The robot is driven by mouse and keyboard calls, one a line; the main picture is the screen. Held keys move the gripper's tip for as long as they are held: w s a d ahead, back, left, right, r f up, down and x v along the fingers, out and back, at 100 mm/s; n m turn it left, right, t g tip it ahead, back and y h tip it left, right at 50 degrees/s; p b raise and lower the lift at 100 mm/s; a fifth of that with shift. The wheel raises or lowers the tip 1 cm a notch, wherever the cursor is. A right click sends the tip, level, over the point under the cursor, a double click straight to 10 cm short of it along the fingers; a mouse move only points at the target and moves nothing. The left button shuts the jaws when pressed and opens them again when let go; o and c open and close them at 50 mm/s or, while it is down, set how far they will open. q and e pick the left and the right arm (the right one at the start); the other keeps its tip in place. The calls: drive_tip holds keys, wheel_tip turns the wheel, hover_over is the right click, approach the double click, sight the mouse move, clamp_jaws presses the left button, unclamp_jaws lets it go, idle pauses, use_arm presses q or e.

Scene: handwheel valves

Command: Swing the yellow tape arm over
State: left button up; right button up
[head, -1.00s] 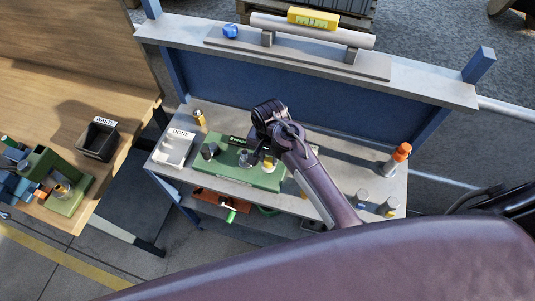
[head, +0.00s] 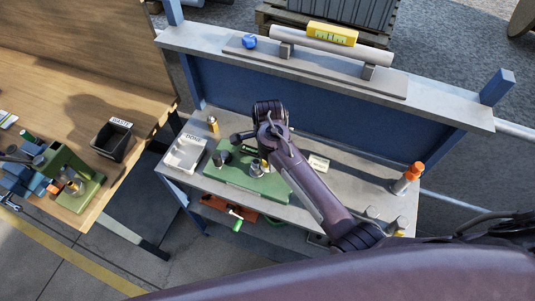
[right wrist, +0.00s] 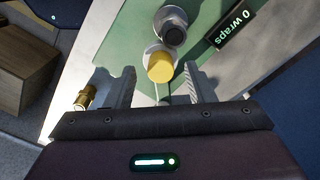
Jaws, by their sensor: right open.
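A green board (head: 222,176) lies on the grey bench, with grey round posts on it. In the right wrist view the green board (right wrist: 122,45) carries a dark-topped grey post (right wrist: 172,27) and a "0 wraps" display (right wrist: 233,22). In the head view my right wrist hides part of the board and the display. My left gripper is out of view.
A white DONE tray (head: 186,154) and a brass cylinder (head: 213,124) stand left of the board. An orange-topped post (head: 410,176) stands at the bench's right end. A raised shelf (head: 440,107) runs behind. A black WASTE bin (head: 112,143) is on the wooden table.

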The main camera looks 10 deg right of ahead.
drive_tip(key=shift+r, duration=2.85)
drive_tip(key=shift+w+r, duration=0.1)
drive_tip(key=shift+r, duration=0.4)
wheel_tip(320, 180, up, 7)
drive_tip(key=shift+f, duration=0.1)
